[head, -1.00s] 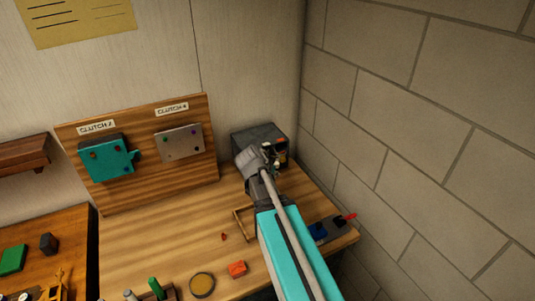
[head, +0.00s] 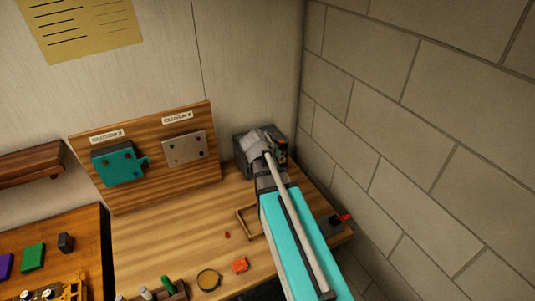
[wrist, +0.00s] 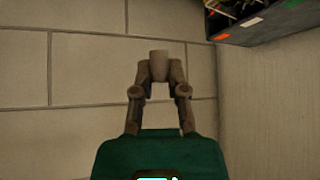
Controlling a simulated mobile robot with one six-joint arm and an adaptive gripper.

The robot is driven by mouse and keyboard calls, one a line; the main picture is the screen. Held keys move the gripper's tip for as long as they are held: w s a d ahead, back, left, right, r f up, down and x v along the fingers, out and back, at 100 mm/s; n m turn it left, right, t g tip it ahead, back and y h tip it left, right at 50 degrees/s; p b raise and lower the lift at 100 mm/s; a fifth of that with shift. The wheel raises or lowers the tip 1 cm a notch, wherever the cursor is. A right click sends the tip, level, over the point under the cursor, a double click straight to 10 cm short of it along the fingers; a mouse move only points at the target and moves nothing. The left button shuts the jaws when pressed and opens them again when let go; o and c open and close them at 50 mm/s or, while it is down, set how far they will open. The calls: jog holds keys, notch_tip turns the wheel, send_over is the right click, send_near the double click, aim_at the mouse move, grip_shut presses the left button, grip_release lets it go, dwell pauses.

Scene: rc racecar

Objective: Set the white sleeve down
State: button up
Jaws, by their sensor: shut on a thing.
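The white sleeve (wrist: 160,60) shows in the wrist view as a small, pale grey-beige cylinder between my fingertips. My gripper (wrist: 159,76) is shut on it, with the block wall behind. The sleeve looks roughly upright in that picture and its upper end sticks out past the fingers. In the head view my arm reaches to the back right corner of the bench, and its wrist hides the fingers and the sleeve. I cannot tell how high the sleeve is above the bench.
A dark box (head: 241,149) with coloured parts stands in the back corner, partly behind my wrist; it also shows in the wrist view (wrist: 245,30). A wooden board (head: 127,198) with clutch plates stands left.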

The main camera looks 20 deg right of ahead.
jog(key=w+d+f+b, duration=0.1)
jog(key=w+f+b, duration=0.2)
jog(key=w, duration=0.1)
jog(key=w+d+f+b, duration=0.1)
jog(key=w+f+b, duration=0.2)
jog(key=w, duration=0.1)
jog(key=w+d+f+b, duration=0.1)
jog(key=w+f+b, duration=0.2)
jog(key=w, duration=0.1)
jog(key=shift+w+d, duration=0.15)
jog(key=shift+w, duration=0.25)
jog(key=shift+f, duration=0.1)
dwell(0.3)
jog(key=shift+w+d+f+b, duration=0.1)
jog(key=shift+w+f+b, duration=0.35)
jog(key=shift+f+b, duration=1.5)
jog(key=shift+b, duration=0.1)
jog(key=shift+f, duration=0.1)
